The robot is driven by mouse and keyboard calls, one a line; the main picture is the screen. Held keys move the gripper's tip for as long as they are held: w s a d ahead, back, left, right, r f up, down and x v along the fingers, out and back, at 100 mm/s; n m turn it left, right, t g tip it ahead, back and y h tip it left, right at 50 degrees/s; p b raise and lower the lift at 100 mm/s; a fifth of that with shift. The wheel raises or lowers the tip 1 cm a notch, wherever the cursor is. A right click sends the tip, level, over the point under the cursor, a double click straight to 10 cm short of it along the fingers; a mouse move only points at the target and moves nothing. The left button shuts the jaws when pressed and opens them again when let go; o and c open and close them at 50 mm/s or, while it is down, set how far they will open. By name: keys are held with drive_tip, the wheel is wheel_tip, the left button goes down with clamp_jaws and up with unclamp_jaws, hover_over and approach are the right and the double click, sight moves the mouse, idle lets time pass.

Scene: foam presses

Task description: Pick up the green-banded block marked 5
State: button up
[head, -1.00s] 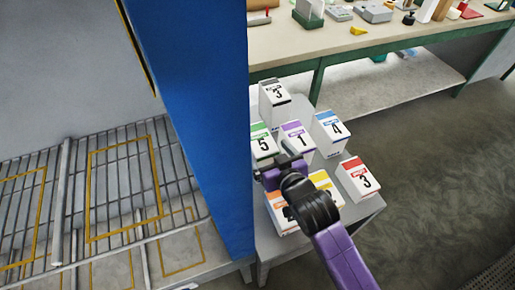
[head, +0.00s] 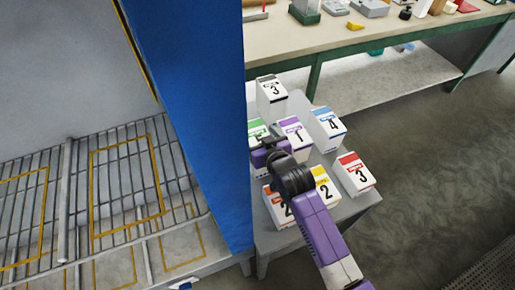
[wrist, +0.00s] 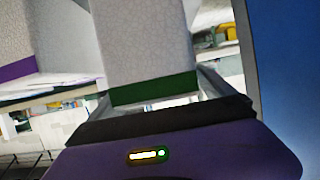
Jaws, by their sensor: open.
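The green-banded block (head: 257,128) stands at the left of the group on the grey stand, close to the blue panel. My gripper (head: 266,147) is at its near side and hides its lower part, including most of its number. In the wrist view the white block with its green band (wrist: 153,90) fills the middle, right in front of my gripper's palm. My gripper is open, with a finger visible beside the block on the right. Whether the fingers touch it I cannot tell.
The purple-banded block marked 1 (head: 295,136) stands close on the right. A grey-banded 3 (head: 271,97) is behind. Blue 4 (head: 327,128), red 3 (head: 354,173), yellow 2 (head: 325,187) and orange 2 (head: 278,208) stand around. The blue panel (head: 205,120) is a tall obstacle at left.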

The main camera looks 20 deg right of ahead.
drive_tip(key=c, duration=1.8)
drive_tip(key=shift+c, duration=0.6)
drive_tip(key=shift+r, duration=0.15)
